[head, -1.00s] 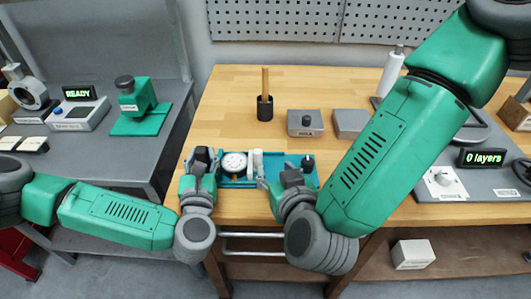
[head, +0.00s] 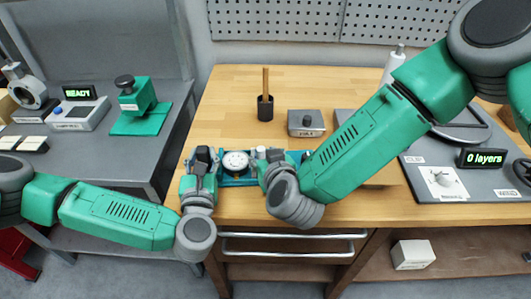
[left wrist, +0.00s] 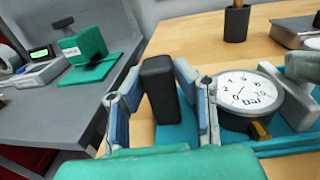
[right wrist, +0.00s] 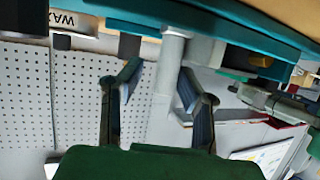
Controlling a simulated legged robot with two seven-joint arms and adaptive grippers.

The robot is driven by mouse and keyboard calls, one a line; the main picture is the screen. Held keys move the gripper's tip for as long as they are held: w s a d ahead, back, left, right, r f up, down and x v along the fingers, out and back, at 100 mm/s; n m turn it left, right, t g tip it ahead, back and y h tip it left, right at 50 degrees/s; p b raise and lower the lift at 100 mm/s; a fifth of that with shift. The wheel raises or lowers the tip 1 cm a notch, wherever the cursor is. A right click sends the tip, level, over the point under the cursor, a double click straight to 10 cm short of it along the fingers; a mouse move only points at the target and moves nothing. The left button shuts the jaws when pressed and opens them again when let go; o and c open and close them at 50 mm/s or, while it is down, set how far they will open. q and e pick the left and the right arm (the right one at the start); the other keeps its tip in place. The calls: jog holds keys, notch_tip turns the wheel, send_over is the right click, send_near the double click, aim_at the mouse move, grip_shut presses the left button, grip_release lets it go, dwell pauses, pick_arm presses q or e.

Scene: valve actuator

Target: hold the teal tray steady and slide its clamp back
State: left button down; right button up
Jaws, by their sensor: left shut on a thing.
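The teal tray (head: 236,182) lies near the table's front edge, with a round white dial gauge (left wrist: 248,92) on it. My left gripper (head: 203,158) is shut on a black upright handle (left wrist: 160,88) at the tray's left end. My right gripper (head: 270,160) is over the tray, just right of the gauge. In the right wrist view its fingers (right wrist: 160,85) stand apart on either side of a pale grey post (right wrist: 168,75), apparently the clamp's, with visible gaps. My right arm hides the tray's right part in the head view.
Behind the tray stand a black cup with a wooden stick (head: 265,105) and a grey block with a knob (head: 306,124). A dark panel with a "0 layers" display (head: 482,158) is at right. The tabletop behind the tray is mostly clear.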

jog(key=shift+w+d, duration=0.1)
jog(key=shift+d, duration=0.05)
grip_shut()
jog(key=shift+w+d, duration=0.15)
jog(key=shift+d, duration=2.75)
jog(key=o, duration=0.5)
grip_release()
jog(key=shift+o, duration=0.4)
jog(key=shift+a, duration=0.1)
jog(key=shift+a, duration=0.15)
jog(key=v, duration=1.2)
jog(key=shift+a+f, duration=0.15)
